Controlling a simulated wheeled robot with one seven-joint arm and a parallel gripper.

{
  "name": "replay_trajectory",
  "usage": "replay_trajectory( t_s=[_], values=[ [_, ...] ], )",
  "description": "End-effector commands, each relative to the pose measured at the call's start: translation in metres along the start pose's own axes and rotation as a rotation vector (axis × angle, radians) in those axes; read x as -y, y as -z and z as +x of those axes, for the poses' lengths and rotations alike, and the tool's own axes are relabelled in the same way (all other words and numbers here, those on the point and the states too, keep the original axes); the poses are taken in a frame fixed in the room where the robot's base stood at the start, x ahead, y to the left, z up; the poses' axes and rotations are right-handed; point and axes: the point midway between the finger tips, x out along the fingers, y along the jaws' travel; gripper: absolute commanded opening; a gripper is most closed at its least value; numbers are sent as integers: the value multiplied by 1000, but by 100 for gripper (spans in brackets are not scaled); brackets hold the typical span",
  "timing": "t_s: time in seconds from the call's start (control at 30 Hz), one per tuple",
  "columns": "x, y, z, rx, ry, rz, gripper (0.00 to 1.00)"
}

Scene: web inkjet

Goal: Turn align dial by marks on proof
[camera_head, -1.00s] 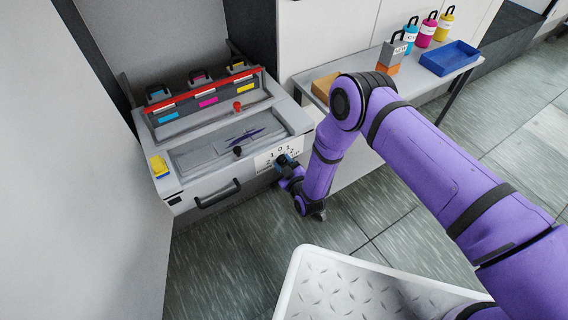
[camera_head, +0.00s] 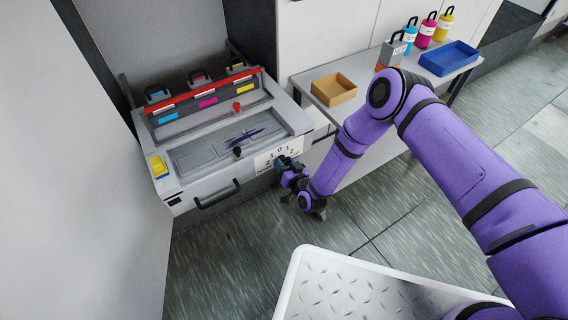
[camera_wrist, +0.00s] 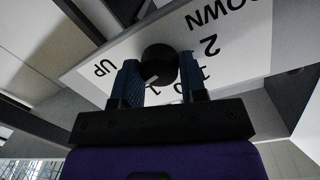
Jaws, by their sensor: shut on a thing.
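The align dial is a dark round knob (camera_wrist: 158,64) on the white numbered plate in the wrist view. A light pointer mark shows on its face. My gripper (camera_wrist: 160,82) has its two blue fingers on either side of the knob, shut on it. In the head view my gripper (camera_head: 284,166) is at the front right corner of the machine, against the numbered plate (camera_head: 268,158). The plate carries numbers and the words UP and DOWN in the wrist view (camera_wrist: 230,60). The proof cannot be made out clearly; dark purple marks (camera_head: 244,137) show on the machine's bed.
The machine (camera_head: 200,140) has a front handle (camera_head: 217,195), a yellow switch (camera_head: 158,167) and a red bar with coloured labels. A side table (camera_head: 365,160) holds a cardboard box (camera_head: 334,89), a blue tray (camera_head: 449,57) and several ink bottles.

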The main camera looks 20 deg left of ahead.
Motion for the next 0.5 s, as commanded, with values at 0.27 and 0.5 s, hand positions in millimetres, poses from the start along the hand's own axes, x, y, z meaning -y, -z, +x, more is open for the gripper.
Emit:
replay_trajectory(
  t_s=[0.27,0.5],
  values=[
    [-1,0,0,4,6,73,15],
    [-1,0,0,5,7,86,15]
  ],
)
